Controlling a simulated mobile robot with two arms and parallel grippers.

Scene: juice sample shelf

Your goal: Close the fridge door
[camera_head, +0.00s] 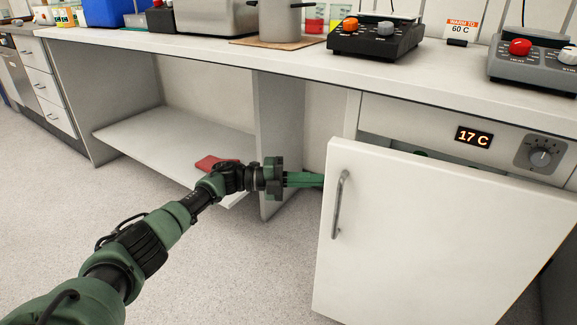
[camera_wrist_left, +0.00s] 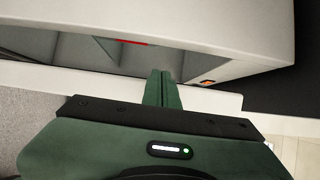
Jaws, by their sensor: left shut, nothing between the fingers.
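The white fridge door (camera_head: 430,240) stands partly open in the head view, swung out from the cabinet under the counter. Its grey bar handle (camera_head: 340,204) is near the door's left edge. My left gripper (camera_head: 312,180) reaches in from the left at the height of the handle's upper part. Its green fingers are shut and empty. Their tips meet the door's left edge in the picture, and the door seems to hide their ends; contact cannot be told. The shut fingers also show in the left wrist view (camera_wrist_left: 162,90). My right gripper is not in view.
The fridge panel has a 17 C display (camera_head: 474,136) and a dial (camera_head: 541,155). The white counter (camera_head: 220,50) above carries devices and a pot (camera_head: 281,20). A low shelf (camera_head: 150,135) holds a red item (camera_head: 215,162). The floor left of the door is clear.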

